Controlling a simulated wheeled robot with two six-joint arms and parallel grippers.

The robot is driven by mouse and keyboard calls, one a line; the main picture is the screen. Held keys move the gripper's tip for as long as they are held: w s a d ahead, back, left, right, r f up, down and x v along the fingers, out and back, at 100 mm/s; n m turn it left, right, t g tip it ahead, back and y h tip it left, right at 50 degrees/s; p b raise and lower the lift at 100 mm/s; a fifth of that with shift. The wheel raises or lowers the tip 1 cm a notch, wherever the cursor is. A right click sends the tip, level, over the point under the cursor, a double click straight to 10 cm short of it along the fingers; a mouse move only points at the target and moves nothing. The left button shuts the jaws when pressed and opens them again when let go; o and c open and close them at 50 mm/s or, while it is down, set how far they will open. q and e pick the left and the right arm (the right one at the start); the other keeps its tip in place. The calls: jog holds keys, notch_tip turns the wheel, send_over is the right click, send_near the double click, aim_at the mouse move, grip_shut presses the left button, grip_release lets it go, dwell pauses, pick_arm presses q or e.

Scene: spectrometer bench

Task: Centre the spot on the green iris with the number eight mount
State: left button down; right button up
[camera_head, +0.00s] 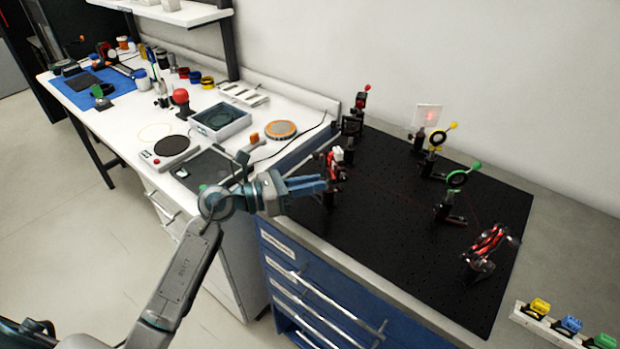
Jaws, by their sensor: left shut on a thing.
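The green iris (457,179) stands upright on a post on the black breadboard (385,235), its lever pointing up and right. No spot can be made out on it. A red mount (332,168) with a white part on top stands at the board's left edge; another red mount (485,246) stands at the front right. No number can be read on either. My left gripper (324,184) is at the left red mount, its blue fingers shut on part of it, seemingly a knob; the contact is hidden. My right gripper is not in view.
A yellow iris (438,138) and a white screen (427,116) with a red glow stand behind the green iris. A red-topped laser-like part (361,100) and a dark square part (352,127) stand at the back left. Coloured blocks (570,324) sit in a rack at right.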

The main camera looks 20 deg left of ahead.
pick_arm(q)
jog(key=shift+n+p, duration=0.75)
jog(key=shift+n, duration=0.45)
jog(key=c, duration=1.4)
grip_release()
jog(key=shift+o, duration=0.2)
jog(key=b+v, duration=0.5)
jog(key=v, duration=0.5)
jog(key=shift+s+a, duration=0.25)
jog(key=shift+a, duration=0.05)
